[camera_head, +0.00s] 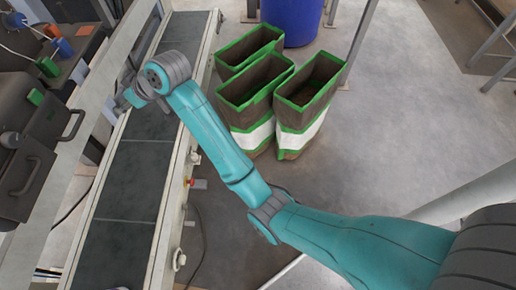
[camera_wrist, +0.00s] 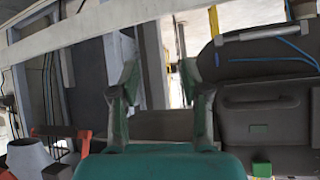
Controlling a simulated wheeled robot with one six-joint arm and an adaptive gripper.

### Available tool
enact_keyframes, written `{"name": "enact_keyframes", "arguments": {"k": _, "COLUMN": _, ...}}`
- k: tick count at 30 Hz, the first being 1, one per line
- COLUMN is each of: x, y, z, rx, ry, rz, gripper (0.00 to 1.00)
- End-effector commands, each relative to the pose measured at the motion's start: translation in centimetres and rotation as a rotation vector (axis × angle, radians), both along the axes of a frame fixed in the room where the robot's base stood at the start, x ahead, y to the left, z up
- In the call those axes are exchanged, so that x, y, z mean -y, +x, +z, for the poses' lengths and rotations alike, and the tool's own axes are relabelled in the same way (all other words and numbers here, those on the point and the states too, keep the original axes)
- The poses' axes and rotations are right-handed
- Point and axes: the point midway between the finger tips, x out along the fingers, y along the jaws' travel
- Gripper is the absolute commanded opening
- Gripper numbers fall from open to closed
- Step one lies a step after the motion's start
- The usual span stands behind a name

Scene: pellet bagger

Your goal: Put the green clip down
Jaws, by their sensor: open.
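My gripper (camera_wrist: 158,80) is open, with its two fingers spread and no object seen between them. In the head view my gripper (camera_head: 124,96) is over the left rail of the conveyor, beside the dark machine. A small green block (camera_head: 36,97), possibly the green clip, is on the dark machine at the left. A green block on a dark surface also shows at the lower right of the wrist view (camera_wrist: 261,166), apart from the fingers. Another small green piece (camera_head: 48,67) lies near an orange and a blue one. I cannot tell which is the clip.
The dark machine (camera_head: 30,150) with a handle stands left of the conveyor belt (camera_head: 130,180). A pale rail (camera_wrist: 90,28) crosses the wrist view above the fingers. Three brown, green-rimmed bags (camera_head: 262,130) stand on the floor by a blue barrel (camera_head: 290,20).

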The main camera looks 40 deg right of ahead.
Motion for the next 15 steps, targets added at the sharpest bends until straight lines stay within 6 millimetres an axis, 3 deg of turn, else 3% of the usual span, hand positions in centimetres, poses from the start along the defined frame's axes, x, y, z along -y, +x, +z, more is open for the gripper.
{"name": "enact_keyframes", "arguments": {"k": 1, "x": 0.7, "y": -1.1, "z": -2.5, "rx": -0.003, "ry": 0.006, "rz": -0.029, "gripper": 0.46}}
{"name": "enact_keyframes", "arguments": {"k": 6, "x": 3.0, "y": -4.3, "z": -8.4, "rx": 0.017, "ry": 0.032, "rz": -0.124, "gripper": 0.46}}
{"name": "enact_keyframes", "arguments": {"k": 15, "x": 7.3, "y": -12.1, "z": -16.4, "rx": 0.064, "ry": 0.058, "rz": -0.276, "gripper": 0.46}}
